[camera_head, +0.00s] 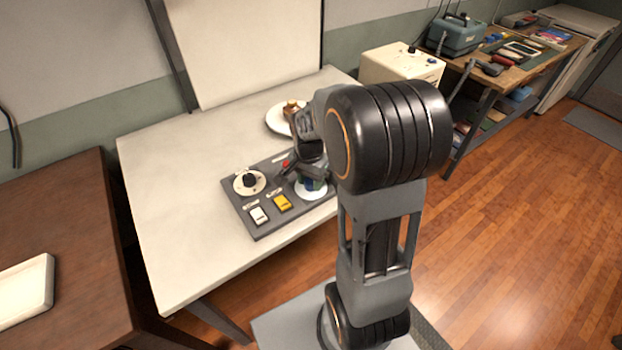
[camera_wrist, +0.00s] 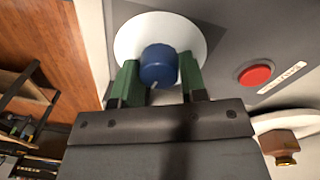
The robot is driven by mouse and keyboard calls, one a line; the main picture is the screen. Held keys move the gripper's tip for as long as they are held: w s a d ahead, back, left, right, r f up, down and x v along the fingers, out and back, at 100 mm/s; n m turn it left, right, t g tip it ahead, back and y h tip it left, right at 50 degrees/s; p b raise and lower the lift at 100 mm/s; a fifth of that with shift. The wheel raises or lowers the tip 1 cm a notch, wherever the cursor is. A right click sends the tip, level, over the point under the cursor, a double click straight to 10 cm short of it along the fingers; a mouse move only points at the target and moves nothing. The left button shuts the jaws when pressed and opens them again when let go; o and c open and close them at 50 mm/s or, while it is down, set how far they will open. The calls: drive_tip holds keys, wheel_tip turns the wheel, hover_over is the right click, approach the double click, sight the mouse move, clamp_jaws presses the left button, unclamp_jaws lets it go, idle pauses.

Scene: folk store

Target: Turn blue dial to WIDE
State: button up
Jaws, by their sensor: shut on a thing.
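The blue dial (camera_wrist: 159,66) sits on a round white plate (camera_wrist: 128,38) in the wrist view. My gripper (camera_wrist: 160,80) has its two green fingers on either side of the dial, shut on it. In the head view the white plate (camera_head: 304,192) lies on the grey control panel (camera_head: 262,222), and my gripper (camera_head: 310,184) covers most of the dial there. The dial's pointer direction and the WIDE label cannot be made out.
A black dial (camera_head: 249,180), a white switch (camera_head: 259,216), a yellow switch (camera_head: 282,203) and a red button (camera_wrist: 255,75) share the panel. A plate (camera_head: 276,118) with a brown and brass object (camera_head: 293,107) stands behind. The left of the pale table (camera_head: 165,190) is clear.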

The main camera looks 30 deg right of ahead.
drive_tip(key=c, duration=0.3)
drive_tip(key=n, duration=0.4)
drive_tip(key=shift+n, duration=0.4)
drive_tip(key=n, duration=0.4)
drive_tip(key=shift+n, duration=0.3)
drive_tip(key=n+p, duration=0.1)
drive_tip(key=n, duration=0.4)
drive_tip(key=shift+a+t, duration=0.1)
drive_tip(key=shift+t, duration=0.3)
drive_tip(key=n, duration=0.5)
drive_tip(key=shift+n, duration=0.3)
